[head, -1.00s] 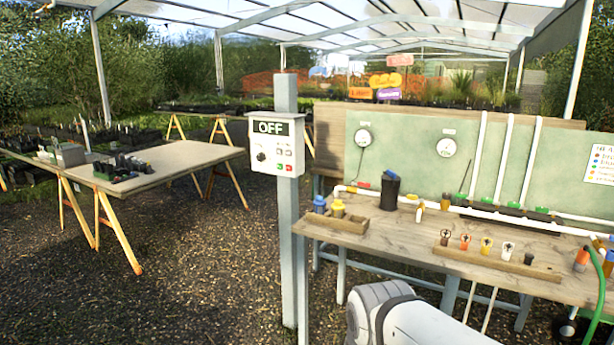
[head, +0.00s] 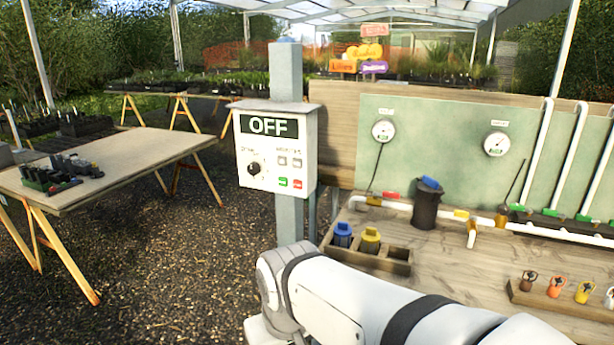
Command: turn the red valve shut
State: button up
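A small red valve handle (head: 391,195) sits on the white pipe (head: 406,207) along the back of the wooden bench, just left of a dark cup. It is small in the picture, and I cannot tell its exact turn position. My white arm reaches in from the lower right, with its bend in front of the bench's near left corner. My gripper is not in view, so its state and any contact are hidden. My arm is well apart from the red handle in the picture.
A post carries a control box (head: 277,148) reading OFF, left of the bench. A dark cup (head: 426,204), a yellow handle (head: 461,214) and a wooden tray (head: 397,267) with blue and yellow pieces are near the red handle. A side table (head: 125,160) stands left.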

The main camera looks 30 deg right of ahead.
aim_at(389, 194)
jog(key=z, duration=0.65)
jog(key=i, duration=1.25)
jog(key=z, duration=0.9)
jog(key=k, duration=0.65)
jog(key=z, duration=0.25)
jog(key=i, duration=0.7)
jog(key=u, duration=0.15)
